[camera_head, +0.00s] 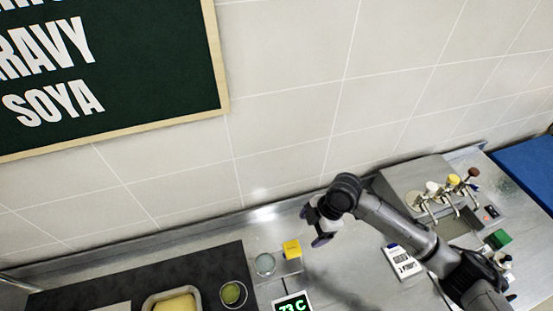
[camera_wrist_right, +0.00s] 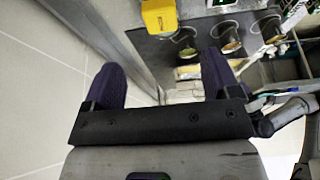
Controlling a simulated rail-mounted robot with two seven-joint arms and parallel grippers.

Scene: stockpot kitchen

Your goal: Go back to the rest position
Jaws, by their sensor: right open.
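My right gripper (camera_head: 313,228) is at the end of the right arm, which reaches in from the lower right above the steel counter. It hangs above and to the right of a small yellow-topped object (camera_head: 292,249). In the right wrist view its two dark fingers are spread apart with nothing between the tips (camera_wrist_right: 162,62). The yellow object shows beyond the fingers there (camera_wrist_right: 159,16), apart from them. My left gripper is in neither view.
A green-lit display reading (camera_head: 293,304), a glass bowl (camera_head: 265,264) and a green-filled cup (camera_head: 233,293) stand left of the arm. A tray with yellow contents (camera_head: 174,304) is at lower left. A pump-tap station (camera_head: 445,195) is at right. The tiled wall (camera_head: 290,90) rises behind.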

